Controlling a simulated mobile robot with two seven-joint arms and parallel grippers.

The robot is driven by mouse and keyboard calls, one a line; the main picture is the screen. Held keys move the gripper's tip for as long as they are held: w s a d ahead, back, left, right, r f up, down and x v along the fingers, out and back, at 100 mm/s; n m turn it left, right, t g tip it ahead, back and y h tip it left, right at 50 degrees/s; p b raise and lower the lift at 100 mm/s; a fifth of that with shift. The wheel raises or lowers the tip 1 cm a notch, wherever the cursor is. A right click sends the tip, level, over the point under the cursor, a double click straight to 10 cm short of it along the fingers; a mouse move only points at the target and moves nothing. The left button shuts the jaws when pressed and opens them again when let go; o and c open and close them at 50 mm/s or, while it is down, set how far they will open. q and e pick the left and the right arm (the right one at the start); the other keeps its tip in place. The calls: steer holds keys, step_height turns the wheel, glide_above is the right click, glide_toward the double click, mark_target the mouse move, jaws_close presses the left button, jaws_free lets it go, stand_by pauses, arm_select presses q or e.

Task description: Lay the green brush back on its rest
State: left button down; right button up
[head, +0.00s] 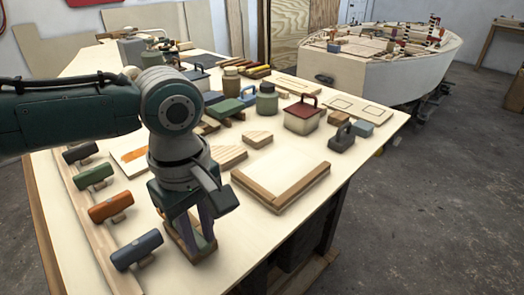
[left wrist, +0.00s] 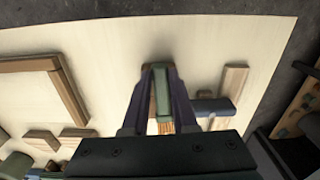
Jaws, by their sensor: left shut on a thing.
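My left gripper (head: 197,232) reaches down to the near part of the pale table. It is shut on the green brush (left wrist: 162,95), whose narrow green body lies between the purple fingers in the left wrist view. A striped tan part (left wrist: 166,127) shows at the brush's lower end there. In the head view the gripper hides most of the brush. A brown wooden piece (head: 178,240) shows low around the fingertips; whether it is the rest, and whether the brush touches it, I cannot tell. My right gripper is in neither view.
Several coloured mallet-like blocks, including a blue one (head: 137,249) and an orange one (head: 110,207), line the left edge. A wood-framed panel (head: 283,181) lies right of the gripper. A red-topped box (head: 303,117) and jars stand farther back. Bare tabletop lies in front of the panel.

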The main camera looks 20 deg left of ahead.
arm_select(q)
steer(key=c, duration=0.6)
jaws_free()
step_height(320, 180, up, 10)
steer(key=shift+p, duration=0.85)
